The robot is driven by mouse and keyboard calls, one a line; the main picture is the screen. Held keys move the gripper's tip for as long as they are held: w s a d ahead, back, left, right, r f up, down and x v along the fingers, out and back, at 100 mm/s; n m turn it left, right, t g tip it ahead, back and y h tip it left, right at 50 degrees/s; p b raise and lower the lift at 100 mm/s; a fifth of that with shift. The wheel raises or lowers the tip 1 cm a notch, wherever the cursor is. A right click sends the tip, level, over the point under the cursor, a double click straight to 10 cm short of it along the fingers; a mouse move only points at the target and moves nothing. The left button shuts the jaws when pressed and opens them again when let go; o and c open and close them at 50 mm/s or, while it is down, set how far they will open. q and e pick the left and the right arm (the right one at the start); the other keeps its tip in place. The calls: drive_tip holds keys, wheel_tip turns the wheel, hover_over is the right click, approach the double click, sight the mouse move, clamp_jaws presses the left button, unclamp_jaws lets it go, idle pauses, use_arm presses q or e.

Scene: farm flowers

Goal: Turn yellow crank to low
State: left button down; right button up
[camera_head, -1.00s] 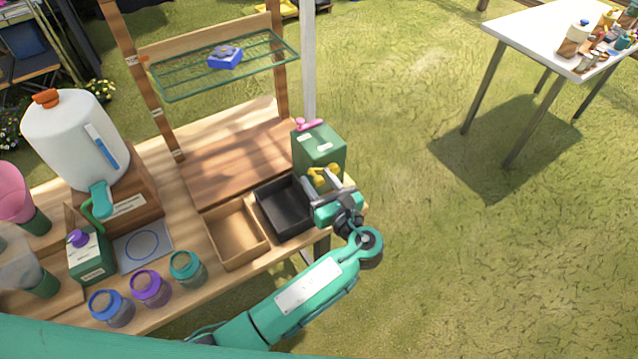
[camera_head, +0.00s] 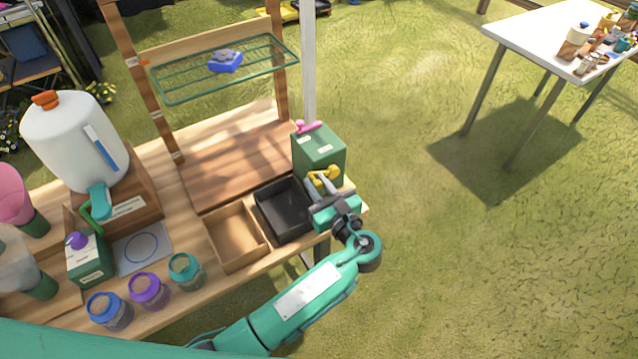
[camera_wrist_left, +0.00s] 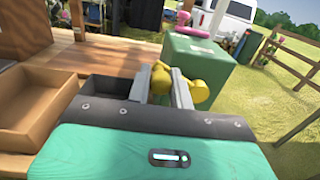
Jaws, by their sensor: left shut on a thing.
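The yellow crank (camera_head: 326,174) sits on the near side of a green box (camera_head: 318,148) at the right end of the wooden bench. My left gripper (camera_head: 318,186) reaches it from the front and is shut on the crank. In the left wrist view the yellow crank (camera_wrist_left: 197,90) shows between and beyond the two grey fingers (camera_wrist_left: 160,88), in front of the green box (camera_wrist_left: 200,55). The fingers hide part of the crank, and I cannot read its setting. My right gripper is not in view.
A black tray (camera_head: 262,196) and a brown tray (camera_head: 228,259) lie left of my gripper. A pink handle (camera_head: 308,127) tops the green box. A wire shelf (camera_head: 180,84) hangs at the back.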

use_arm(q)
drive_tip(key=shift+s+a+f+n+b, duration=0.1)
drive_tip(key=shift+a+f+n+b, duration=0.05)
drive_tip(key=shift+f+n+b, duration=1.05)
drive_tip(key=shift+s+a+f+n+b, duration=0.1)
drive_tip(key=shift+f+n+b, duration=0.7)
drive_tip(key=shift+n+b, duration=0.8)
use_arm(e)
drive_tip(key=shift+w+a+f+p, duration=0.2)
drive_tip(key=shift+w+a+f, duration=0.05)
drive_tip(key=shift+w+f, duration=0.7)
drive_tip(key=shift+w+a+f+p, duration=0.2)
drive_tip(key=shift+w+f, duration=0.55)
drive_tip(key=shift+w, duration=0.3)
use_arm(q)
drive_tip(key=shift+n, duration=0.4)
